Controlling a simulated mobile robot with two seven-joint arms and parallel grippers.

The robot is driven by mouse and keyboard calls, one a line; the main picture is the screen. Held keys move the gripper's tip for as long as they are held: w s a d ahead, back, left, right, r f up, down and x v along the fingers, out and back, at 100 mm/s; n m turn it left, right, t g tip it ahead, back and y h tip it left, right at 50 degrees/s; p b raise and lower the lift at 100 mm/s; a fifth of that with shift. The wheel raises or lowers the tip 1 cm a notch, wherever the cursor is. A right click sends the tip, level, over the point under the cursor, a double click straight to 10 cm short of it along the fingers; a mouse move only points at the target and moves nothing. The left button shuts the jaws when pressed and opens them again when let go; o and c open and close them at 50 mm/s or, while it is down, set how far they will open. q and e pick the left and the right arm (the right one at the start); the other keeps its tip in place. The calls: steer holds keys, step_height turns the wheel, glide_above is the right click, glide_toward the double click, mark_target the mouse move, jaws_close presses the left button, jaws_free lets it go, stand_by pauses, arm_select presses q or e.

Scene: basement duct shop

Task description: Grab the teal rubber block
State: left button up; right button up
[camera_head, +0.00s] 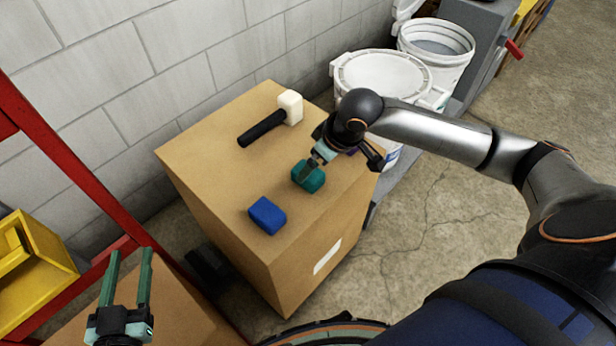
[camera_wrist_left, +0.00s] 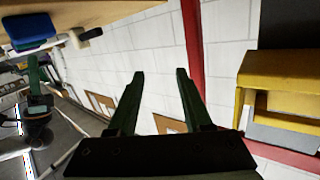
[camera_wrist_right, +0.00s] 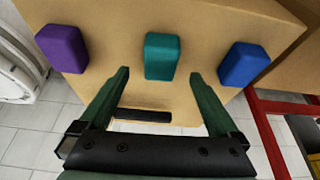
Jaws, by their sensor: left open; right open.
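The teal rubber block (camera_head: 306,180) lies on top of a cardboard box (camera_head: 215,150), between a blue block and a purple block. My right gripper (camera_head: 314,168) is above it and partly covers it in the head view. In the right wrist view the teal block (camera_wrist_right: 162,56) shows just past and between the open fingertips of the right gripper (camera_wrist_right: 160,75); contact cannot be seen. My left gripper (camera_head: 127,262) is open and empty at the lower left, away from the box. Its fingers also show in the left wrist view (camera_wrist_left: 160,75), with nothing between them.
The blue block (camera_head: 267,215) and the mostly hidden purple block (camera_wrist_right: 62,48) lie on either side. A mallet (camera_head: 268,122) with a pale head lies farther back. White buckets (camera_head: 383,78) stand right of the box. A red frame (camera_head: 75,165) and yellow bin (camera_head: 35,262) are left.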

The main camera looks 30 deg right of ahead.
mark_target(317, 178)
steer(key=shift+w+f, duration=0.15)
steer(key=shift+f, duration=0.2)
steer(key=b+x, duration=0.2)
steer(key=x, duration=0.2)
steer(key=shift+w+a+f+b, duration=0.2)
steer(key=shift+f+b, duration=0.1)
arm_select(q)
step_height(317, 178, up, 15)
steer(key=s+d+m+t+h, duration=0.1)
steer(key=s+m+t+h, duration=0.1)
steer(key=m+t+h, duration=0.2)
steer(key=shift+f+t+h, duration=0.2)
steer(key=shift+t+h, duration=0.1)
steer(key=shift+t, duration=0.5)
arm_select(e)
steer(key=shift+c, duration=0.2)
steer(key=c, duration=1.4)
arm_select(q)
steer(key=shift+f, duration=0.1)
arm_select(e)
steer(key=shift+r, duration=0.15)
